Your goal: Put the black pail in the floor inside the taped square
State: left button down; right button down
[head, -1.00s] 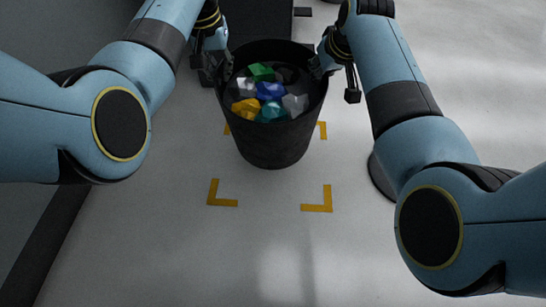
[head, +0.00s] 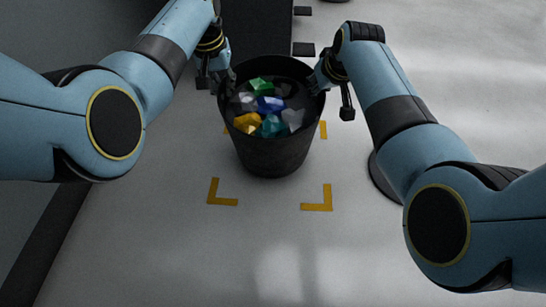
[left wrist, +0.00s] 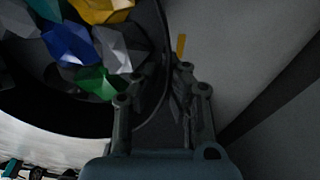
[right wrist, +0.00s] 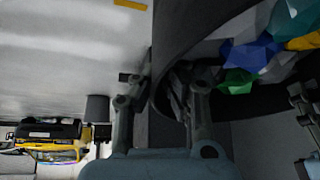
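The black pail (head: 272,156) is upright and filled with several coloured chunks (head: 266,106), green, blue, yellow, teal and grey. It stands over the far part of the taped square (head: 317,207), whose yellow corner marks show around and in front of it. Whether its base touches the floor I cannot tell. My left gripper (head: 222,84) is shut on the pail's left rim; the left wrist view shows the rim between its fingers (left wrist: 165,90). My right gripper (head: 318,80) is shut on the right rim, also seen in the right wrist view (right wrist: 165,90).
A dark piece of furniture (head: 254,30) stands behind the pail. A dark strip (head: 40,245) runs along the floor at left. Yellow and black equipment (right wrist: 48,135) shows in the right wrist view. The floor in front is clear.

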pick_arm(q)
jog(key=shift+w+a+f, duration=0.1)
jog(key=shift+f, duration=0.4)
pick_arm(e)
jog(key=shift+f, duration=0.5)
pick_arm(q)
jog(key=c, duration=1.5)
grip_release()
pick_arm(e)
jog(key=c, duration=1.5)
grip_release()
jog(key=shift+f, duration=0.1)
notch_tip(320, 180, up, 10)
pick_arm(q)
jog(key=r, duration=0.4)
jog(key=s+r, duration=0.1)
jog(key=r, duration=0.2)
jog(key=s+r, duration=0.1)
jog(key=r, duration=0.3)
jog(key=shift+s+a+r, duration=0.2)
jog(key=shift+a+r, duration=0.1)
